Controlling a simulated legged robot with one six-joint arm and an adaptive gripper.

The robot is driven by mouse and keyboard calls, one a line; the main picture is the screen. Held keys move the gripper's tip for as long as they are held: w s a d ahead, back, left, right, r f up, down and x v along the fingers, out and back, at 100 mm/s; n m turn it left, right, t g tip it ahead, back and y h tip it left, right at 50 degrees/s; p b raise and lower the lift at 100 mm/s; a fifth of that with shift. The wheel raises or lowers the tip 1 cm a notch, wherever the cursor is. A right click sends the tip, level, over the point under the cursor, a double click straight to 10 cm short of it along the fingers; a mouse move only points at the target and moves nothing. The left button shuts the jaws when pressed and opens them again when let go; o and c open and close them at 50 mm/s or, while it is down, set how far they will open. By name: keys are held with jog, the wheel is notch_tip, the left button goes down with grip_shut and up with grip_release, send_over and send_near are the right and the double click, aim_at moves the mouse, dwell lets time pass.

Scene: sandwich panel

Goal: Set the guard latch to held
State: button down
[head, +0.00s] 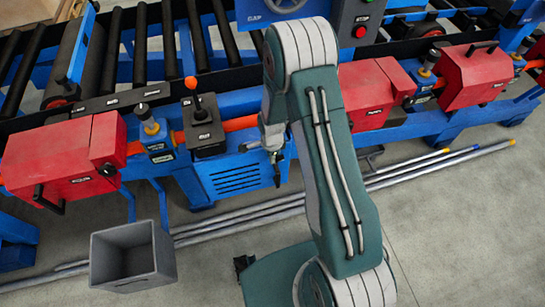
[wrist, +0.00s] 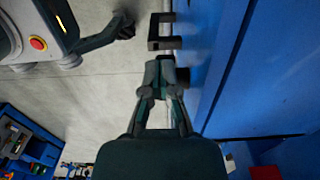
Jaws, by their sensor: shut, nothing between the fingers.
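My gripper (wrist: 160,72) is shut and empty in the wrist view, its fingertips close to a blue panel face (wrist: 212,50). A dark square-cornered bracket or handle (wrist: 153,32) sticks out from that face just beyond the fingertips. I cannot tell whether the fingers touch it, or whether it is the guard latch. In the head view my gripper (head: 273,152) is beside the blue machine front, partly hidden by my arm. A black lever box (head: 204,127) with a red-tipped lever (head: 191,84) stands to its left. No label reading guard latch is legible.
Red guard boxes with black handles stand left (head: 62,150) and right (head: 472,77) along the blue roller conveyor. An open grey bin (head: 130,257) is on the floor at lower left. Long grey pipes (head: 420,174) lie before the machine. Open floor shows at lower right.

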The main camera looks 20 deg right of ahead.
jog(key=shift+a+f, duration=0.45)
jog(key=shift+f, duration=0.25)
jog(key=shift+a+f, duration=0.2)
jog(key=shift+f, duration=0.25)
jog(key=shift+d, duration=0.1)
dwell(1.2)
